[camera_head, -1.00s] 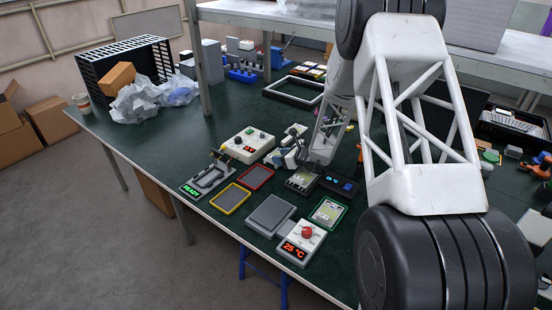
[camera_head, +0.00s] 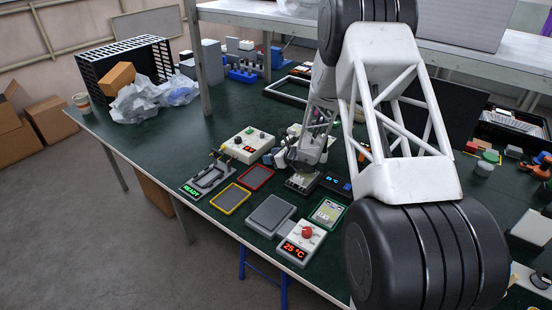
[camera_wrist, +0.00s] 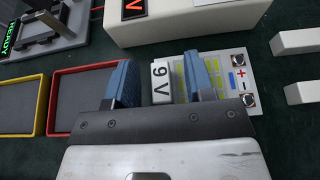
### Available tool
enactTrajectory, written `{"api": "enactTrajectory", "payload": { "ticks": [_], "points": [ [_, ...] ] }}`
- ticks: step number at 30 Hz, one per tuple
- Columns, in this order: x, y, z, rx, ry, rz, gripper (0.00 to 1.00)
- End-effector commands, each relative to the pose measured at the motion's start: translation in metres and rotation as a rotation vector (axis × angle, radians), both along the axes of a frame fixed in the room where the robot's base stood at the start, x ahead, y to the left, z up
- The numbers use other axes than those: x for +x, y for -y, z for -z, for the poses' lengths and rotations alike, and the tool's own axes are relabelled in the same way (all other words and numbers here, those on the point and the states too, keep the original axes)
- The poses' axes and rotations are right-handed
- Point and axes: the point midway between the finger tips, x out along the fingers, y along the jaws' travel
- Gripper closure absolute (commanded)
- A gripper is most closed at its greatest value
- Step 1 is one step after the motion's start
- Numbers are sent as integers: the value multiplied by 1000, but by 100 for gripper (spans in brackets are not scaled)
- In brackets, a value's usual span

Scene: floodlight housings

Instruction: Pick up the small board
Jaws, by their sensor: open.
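The small board (camera_wrist: 220,70) is a pale plate with a "9 V" label, yellow-green strips, plus and minus marks and round corner contacts. It lies flat on the green bench in the wrist view. My gripper (camera_wrist: 158,72) is open with two blue fingers. The left finger is beside the board's label end, and the right finger overlaps the board's middle in the picture. I cannot tell whether either touches it. In the head view my gripper (camera_head: 275,158) is low beside the white control box, and my gripper and arm mostly hide the board.
Close by are the white box (camera_head: 248,144) with a red display, a red-rimmed tray (camera_head: 256,177), a yellow-rimmed tray (camera_head: 231,199) and the READY fixture (camera_head: 207,181). A grey pad (camera_head: 270,214), a green-framed board (camera_head: 327,212) and a 25 °C box (camera_head: 302,241) stand nearer.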

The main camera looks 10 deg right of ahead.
Motion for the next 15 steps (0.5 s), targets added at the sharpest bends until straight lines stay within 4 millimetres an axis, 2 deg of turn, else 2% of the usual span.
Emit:
{"api": "enactTrajectory", "payload": {
  "ticks": [8, 15],
  "points": [
    [0, 0, 0, 0, 0, 0, 53],
    [0, 0, 0, 0, 0, 0, 89]
  ]
}}
